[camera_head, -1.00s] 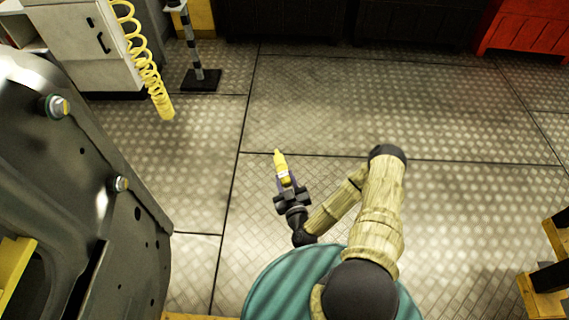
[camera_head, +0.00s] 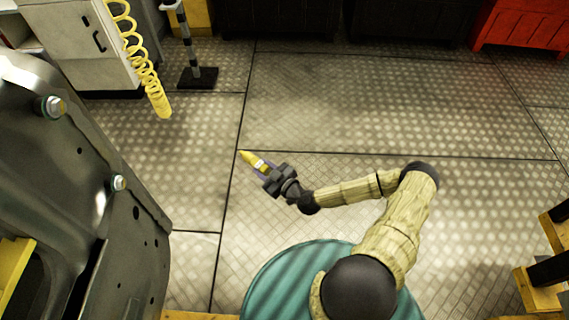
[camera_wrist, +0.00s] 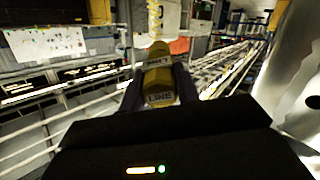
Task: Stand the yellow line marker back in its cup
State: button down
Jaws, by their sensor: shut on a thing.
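The yellow line marker (camera_head: 253,161), with a white label band, is held in my gripper (camera_head: 264,170) above the open floor. Its pointed tip faces up and left in the head view, away from the gripper. In the wrist view the marker (camera_wrist: 158,82) stands between the two dark fingers, and part of its label lettering shows. My gripper is shut on it. I cannot make out the marker's cup in any view.
A large dark metal body panel (camera_head: 75,190) with bolts fills the left side. A yellow coiled hose (camera_head: 140,70) hangs beside a white cabinet (camera_head: 90,45). A striped post (camera_head: 187,45) stands on a black base. The middle floor is clear. A red chest (camera_head: 520,28) is at the upper right.

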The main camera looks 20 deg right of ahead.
jog(key=shift+w+a+r+n+g+y, duration=0.1)
jog(key=shift+r+n+g+y, duration=0.15)
jog(key=shift+n+g+y, duration=0.2)
jog(key=shift+w+r+n+g+y, duration=0.1)
jog(key=shift+r+n+g+y, duration=0.1)
jog(key=shift+n+g+y, duration=0.2)
jog(key=shift+s+r+n+g+y, duration=0.25)
jog(key=shift+r+n+g+y, duration=0.4)
jog(key=shift+n+g, duration=0.15)
jog(key=s+d+r+n+g+y, duration=0.2)
jog(key=s+d+r+n+g, duration=0.3)
jog(key=r+g, duration=0.1)
jog(key=shift+s+d+n+g, duration=0.25)
jog(key=shift+d+n+g, duration=0.1)
jog(key=shift+g, duration=0.2)
jog(key=shift+r+p, duration=0.2)
jog(key=shift+p, duration=0.65)
